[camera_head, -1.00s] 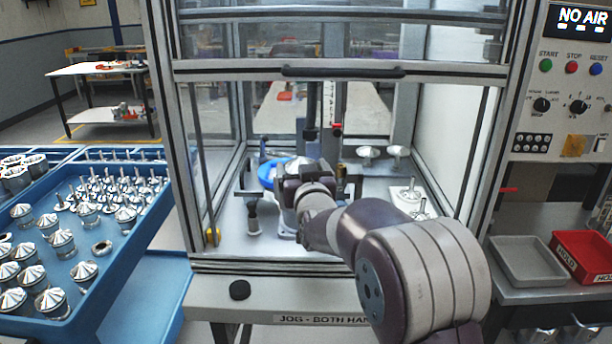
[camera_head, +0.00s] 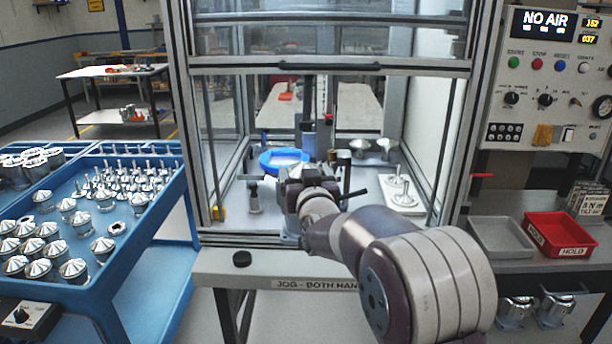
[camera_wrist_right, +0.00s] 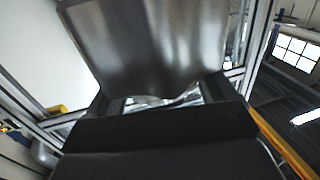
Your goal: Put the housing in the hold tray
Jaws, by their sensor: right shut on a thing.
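My right arm reaches into the open front of the machine cabinet. Its gripper (camera_head: 308,186) is shut on a housing (camera_head: 297,167), of which only a little silvery metal shows behind the jaws. In the right wrist view a large grey metal surface of the housing (camera_wrist_right: 150,45) fills the top middle, close against the dark gripper (camera_wrist_right: 165,100). The hold tray (camera_head: 572,252) is red, marked HOLD, and stands on the side bench at the right, well away from the gripper. My left gripper is not in view.
A grey tray (camera_head: 503,252) sits left of the red one. The cabinet's side posts and front sill (camera_head: 240,240) frame the arm. A white plate (camera_head: 408,203) with metal parts and a blue ring (camera_head: 272,164) are inside. A blue cart (camera_head: 150,232) with many parts stands left.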

